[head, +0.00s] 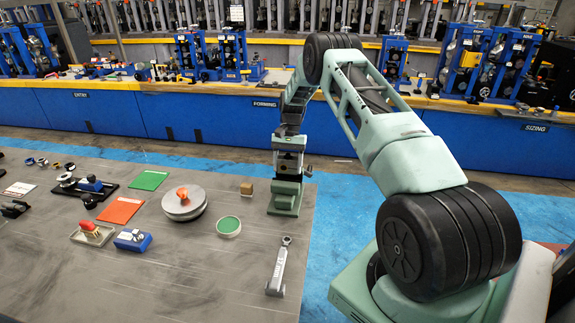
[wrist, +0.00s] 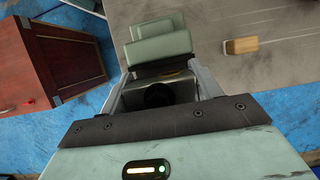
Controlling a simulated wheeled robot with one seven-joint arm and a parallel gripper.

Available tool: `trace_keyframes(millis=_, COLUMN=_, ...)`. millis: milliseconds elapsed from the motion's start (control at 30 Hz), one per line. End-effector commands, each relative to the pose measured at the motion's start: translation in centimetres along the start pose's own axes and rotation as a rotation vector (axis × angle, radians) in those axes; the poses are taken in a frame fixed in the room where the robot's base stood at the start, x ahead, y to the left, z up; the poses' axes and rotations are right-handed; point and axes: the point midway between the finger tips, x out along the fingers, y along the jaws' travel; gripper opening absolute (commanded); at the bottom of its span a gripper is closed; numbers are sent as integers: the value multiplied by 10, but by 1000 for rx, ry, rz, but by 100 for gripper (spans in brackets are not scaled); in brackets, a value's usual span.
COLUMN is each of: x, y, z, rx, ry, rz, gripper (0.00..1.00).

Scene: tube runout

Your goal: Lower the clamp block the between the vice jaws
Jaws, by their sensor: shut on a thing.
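My gripper (head: 289,146) points down above the green vice (head: 286,198) at the table's right edge. In the wrist view my gripper (wrist: 162,88) has its two fingers on either side of a grey block with a dark round spot, which I take for the clamp block (wrist: 183,90). The fingers are shut on it. The green vice jaws (wrist: 158,46) show just past the block. In the head view the block (head: 287,162) is a small grey shape directly over the vice. Whether its lower end is between the jaws is hidden.
A small wooden block (head: 246,188) stands left of the vice; it also shows in the wrist view (wrist: 240,45). A red-brown cabinet (wrist: 62,62) stands beside the table.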

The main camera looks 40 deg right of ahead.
Motion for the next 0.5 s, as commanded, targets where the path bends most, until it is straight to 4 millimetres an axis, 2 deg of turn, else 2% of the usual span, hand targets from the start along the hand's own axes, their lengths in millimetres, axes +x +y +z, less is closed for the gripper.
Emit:
trace_keyframes(millis=267, x=-1, y=0, z=0, rx=0, ry=1, rz=-1, gripper=20)
trace_keyframes(millis=500, x=6, y=0, z=-3, rx=0, ry=1, rz=-1, gripper=20)
